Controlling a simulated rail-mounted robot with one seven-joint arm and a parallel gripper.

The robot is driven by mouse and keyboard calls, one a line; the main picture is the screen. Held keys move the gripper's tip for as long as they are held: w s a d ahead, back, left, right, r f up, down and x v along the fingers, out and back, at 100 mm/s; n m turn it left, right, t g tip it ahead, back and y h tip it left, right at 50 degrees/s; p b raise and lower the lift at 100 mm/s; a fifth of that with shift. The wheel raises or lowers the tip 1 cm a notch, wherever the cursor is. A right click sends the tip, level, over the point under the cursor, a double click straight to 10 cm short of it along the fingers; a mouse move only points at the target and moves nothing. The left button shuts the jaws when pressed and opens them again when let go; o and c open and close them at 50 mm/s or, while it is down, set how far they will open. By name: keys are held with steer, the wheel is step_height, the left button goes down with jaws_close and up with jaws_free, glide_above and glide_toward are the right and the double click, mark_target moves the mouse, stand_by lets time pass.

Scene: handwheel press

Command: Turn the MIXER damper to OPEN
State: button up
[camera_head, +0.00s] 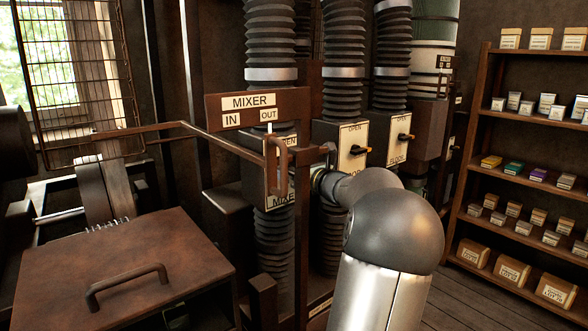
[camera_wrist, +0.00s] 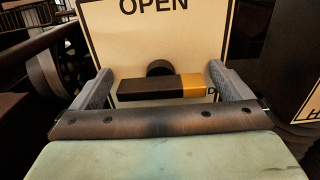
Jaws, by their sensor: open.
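The MIXER damper box (camera_head: 280,200) stands under the MIXER sign (camera_head: 250,103) in the head view; a brown bar hides part of its face. In the wrist view a cream plate (camera_wrist: 155,28) reads OPEN at the top, and its name is hidden. Its lever (camera_wrist: 148,88) is dark with a yellow tip (camera_wrist: 193,85) and lies level, tip to the right, near a letter D. My gripper (camera_wrist: 160,70) is open, with one finger near each end of the lever, not closed on it. In the head view my arm hides the gripper.
A second damper box (camera_head: 350,145) and a third (camera_head: 398,138) stand to the right. A brown hinged frame bar (camera_head: 220,145) crosses in front of the MIXER box. A lidded chest (camera_head: 120,270) is at left, and shelves (camera_head: 530,140) with boxes at right.

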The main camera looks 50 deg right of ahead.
steer(key=c, duration=1)
steer(key=shift+f+n+b, duration=0.15)
steer(key=shift+n+b, duration=0.15)
steer(key=shift+b, duration=0.35)
steer(key=n+b, duration=0.1)
steer(key=b, duration=0.1)
steer(key=n+b, duration=0.1)
steer(key=b, duration=0.1)
steer(key=shift+a+f+n, duration=0.15)
steer(key=shift+f+n, duration=0.1)
steer(key=shift+n, duration=0.15)
steer(key=n+b, duration=0.5)
steer(key=b, duration=0.3)
steer(key=shift+a, duration=0.1)
steer(key=n+b, duration=0.5)
steer(key=b, duration=0.1)
steer(key=shift+f+n, duration=0.1)
steer(key=shift+n, duration=0.3)
steer(key=shift+n+b, duration=1.5)
steer(key=shift+n, duration=0.3)
steer(key=shift+r, duration=0.2)
